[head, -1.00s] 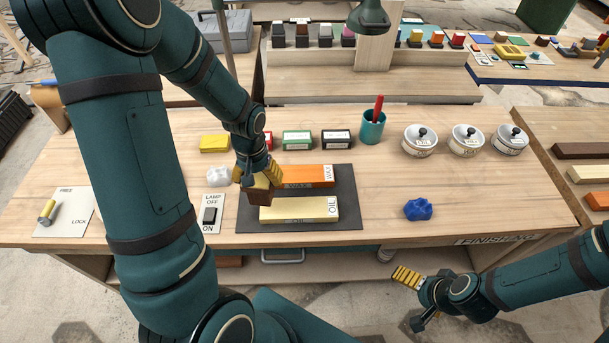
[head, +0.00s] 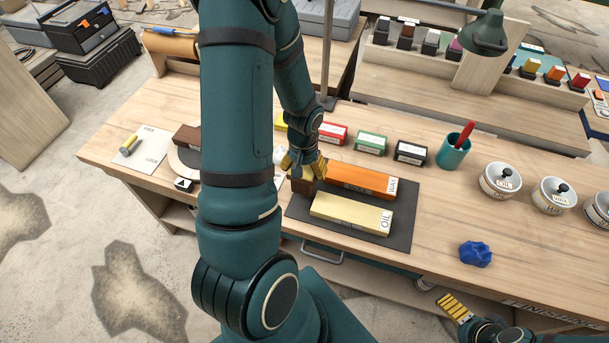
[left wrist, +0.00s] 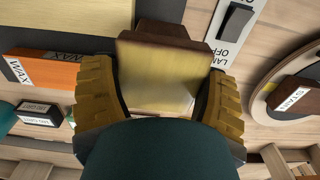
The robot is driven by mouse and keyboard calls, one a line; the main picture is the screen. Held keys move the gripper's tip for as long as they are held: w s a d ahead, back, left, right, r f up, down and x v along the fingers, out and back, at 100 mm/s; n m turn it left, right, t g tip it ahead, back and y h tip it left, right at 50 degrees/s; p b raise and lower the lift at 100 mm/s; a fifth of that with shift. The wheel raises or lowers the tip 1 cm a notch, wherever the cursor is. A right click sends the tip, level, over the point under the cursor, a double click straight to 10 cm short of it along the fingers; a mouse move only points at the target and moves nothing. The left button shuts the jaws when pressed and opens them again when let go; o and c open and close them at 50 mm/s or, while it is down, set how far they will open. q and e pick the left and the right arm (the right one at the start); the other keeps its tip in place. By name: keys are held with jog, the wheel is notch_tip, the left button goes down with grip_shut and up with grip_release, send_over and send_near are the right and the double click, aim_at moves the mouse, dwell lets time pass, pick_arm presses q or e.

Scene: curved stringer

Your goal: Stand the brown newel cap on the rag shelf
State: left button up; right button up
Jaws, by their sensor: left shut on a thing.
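My left gripper (head: 306,170) is shut on the brown newel cap (head: 301,185), near the left end of the dark mat. In the left wrist view the cap (left wrist: 163,34) shows dark brown sides and a pale yellowish face between the ridged yellow finger pads. My arm hides part of it in that view. I cannot pick out a rag shelf for certain.
The dark mat (head: 405,240) holds an orange WAX block (head: 360,180) and a pale OIL block (head: 350,213). A blue crumpled rag (head: 475,253) lies to the right. A teal cup (head: 453,152) and lidded pots stand behind. A round turntable (head: 185,160) is left of my arm.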

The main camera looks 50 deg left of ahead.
pick_arm(q)
notch_tip(320, 180, down, 3)
jog(key=shift+w+f, duration=0.1)
jog(key=shift+f+b, duration=0.1)
jog(key=shift+b, duration=0.25)
jog(key=o, duration=1.2)
jog(key=shift+c, duration=0.2)
jog(key=shift+r, duration=0.2)
notch_tip(320, 180, up, 12)
jog(key=shift+p, duration=1.05)
